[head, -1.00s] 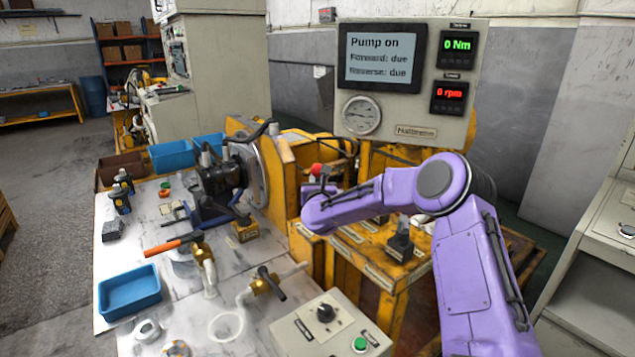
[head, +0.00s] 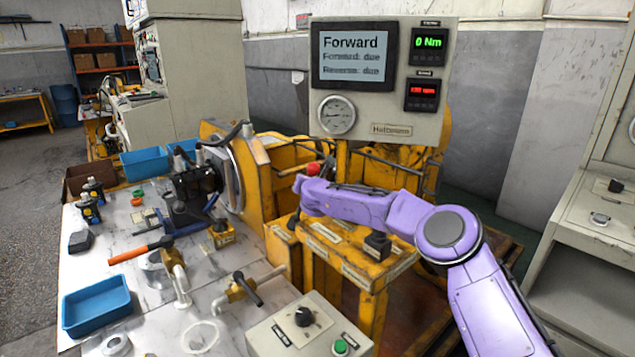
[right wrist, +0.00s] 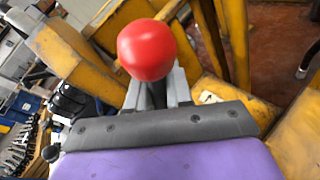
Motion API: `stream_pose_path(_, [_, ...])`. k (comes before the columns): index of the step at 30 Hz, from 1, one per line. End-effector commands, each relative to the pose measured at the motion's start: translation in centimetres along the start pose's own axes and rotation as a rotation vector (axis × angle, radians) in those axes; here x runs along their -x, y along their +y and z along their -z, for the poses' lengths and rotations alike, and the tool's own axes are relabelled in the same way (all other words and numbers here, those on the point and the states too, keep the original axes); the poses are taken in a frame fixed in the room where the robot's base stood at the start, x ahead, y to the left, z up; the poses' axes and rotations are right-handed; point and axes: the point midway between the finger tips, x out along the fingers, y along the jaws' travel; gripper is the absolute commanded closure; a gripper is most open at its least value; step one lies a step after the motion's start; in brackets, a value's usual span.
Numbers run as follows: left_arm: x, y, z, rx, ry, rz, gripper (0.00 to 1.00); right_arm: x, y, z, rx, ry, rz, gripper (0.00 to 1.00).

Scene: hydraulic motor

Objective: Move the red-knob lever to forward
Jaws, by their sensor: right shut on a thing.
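The red knob (head: 313,169) tops the lever on the yellow stand, below the display panel. In the right wrist view the knob (right wrist: 147,49) stands just beyond my gripper's fingers, with a dark lever shaft (right wrist: 155,94) below it. My right gripper (right wrist: 158,92) is shut on the lever, its grey fingers on either side of the shaft under the knob. In the head view my purple right arm hides most of the lever. The display screen (head: 352,57) reads "Forward", with "Forward: due" and "Reverse: due" under it. My left gripper is out of view.
A black-handled control (head: 377,245) stands on the yellow stand near my arm. A grey box (head: 270,342) with a dial and green button is in front. The bench at left holds a motor (head: 193,180), valves and a blue tray (head: 97,304).

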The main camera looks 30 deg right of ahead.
Motion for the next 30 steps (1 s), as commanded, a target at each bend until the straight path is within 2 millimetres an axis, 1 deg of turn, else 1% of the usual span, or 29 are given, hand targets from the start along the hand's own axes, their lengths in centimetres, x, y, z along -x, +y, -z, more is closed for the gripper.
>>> stream_pose_path(2, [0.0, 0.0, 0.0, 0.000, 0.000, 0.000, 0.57, 0.0, -0.2, -0.1, -0.004, -0.002, 0.003, 1.00])
stream_pose_path(3, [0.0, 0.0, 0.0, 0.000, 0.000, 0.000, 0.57, 0.0, -0.2, -0.1, -0.004, -0.002, 0.003, 0.73])
stream_pose_path(4, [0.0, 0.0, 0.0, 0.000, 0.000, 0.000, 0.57, 0.0, -0.2, -0.1, -0.004, -0.002, 0.004, 0.64])
stream_pose_path(5, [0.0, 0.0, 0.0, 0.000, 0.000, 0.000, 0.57, 0.0, -0.2, -0.1, -0.003, -0.002, 0.004, 0.59])
stream_pose_path(14, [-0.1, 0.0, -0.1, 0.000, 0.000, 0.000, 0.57, 0.1, -0.3, -0.1, -0.002, -0.003, 0.004, 0.59])
stream_pose_path(17, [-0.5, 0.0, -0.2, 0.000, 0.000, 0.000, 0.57, 0.8, -0.4, -0.1, -0.001, -0.003, 0.004, 0.59])
stream_pose_path(20, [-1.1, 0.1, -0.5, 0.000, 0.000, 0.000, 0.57, 2.2, -0.4, 0.0, -0.002, -0.003, 0.003, 0.59])
stream_pose_path(27, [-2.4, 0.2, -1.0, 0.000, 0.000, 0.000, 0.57, 7.3, -0.4, 0.0, -0.005, -0.003, 0.002, 0.59])
stream_pose_path(30, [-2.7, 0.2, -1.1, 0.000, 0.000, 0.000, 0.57, 9.0, -0.4, 0.0, -0.004, -0.003, 0.002, 0.59])
